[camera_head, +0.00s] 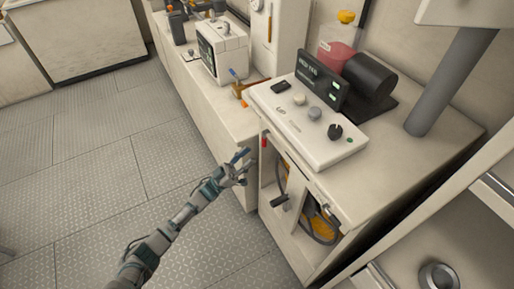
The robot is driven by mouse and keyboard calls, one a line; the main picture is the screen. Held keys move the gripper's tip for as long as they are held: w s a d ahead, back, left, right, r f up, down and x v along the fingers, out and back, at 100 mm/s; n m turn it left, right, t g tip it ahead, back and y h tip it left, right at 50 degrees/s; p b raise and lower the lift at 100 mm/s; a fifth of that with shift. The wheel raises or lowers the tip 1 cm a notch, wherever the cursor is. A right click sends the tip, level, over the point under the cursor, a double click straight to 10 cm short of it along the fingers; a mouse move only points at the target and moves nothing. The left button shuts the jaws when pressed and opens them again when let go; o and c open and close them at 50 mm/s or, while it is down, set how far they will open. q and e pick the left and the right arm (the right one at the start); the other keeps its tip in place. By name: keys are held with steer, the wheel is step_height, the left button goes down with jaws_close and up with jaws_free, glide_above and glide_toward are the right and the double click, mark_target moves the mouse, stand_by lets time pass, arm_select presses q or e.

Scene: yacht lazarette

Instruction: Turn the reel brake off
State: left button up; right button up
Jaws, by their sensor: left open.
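My left gripper (245,164) is open and empty, at the front of the low cabinet, left of its open bay. Inside the bay (265,200) there are orange reel-like parts (315,217) with dark hose or cable around them, partly hidden by the cabinet front. A small red part (264,141) sits at the bay's upper left edge. I cannot tell which part is the reel brake. My right gripper is not in view.
On the cabinet top stand a white control panel (305,130) with knobs, a dark display (321,78) and a black cylinder (369,75). A grey post (450,82) rises at the right. The floor (90,160) at the left is clear.

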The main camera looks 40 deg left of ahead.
arm_select(q)
steer(key=v, duration=0.4)
steer(key=shift+a+f, duration=0.1)
steer(key=shift+f, duration=0.15)
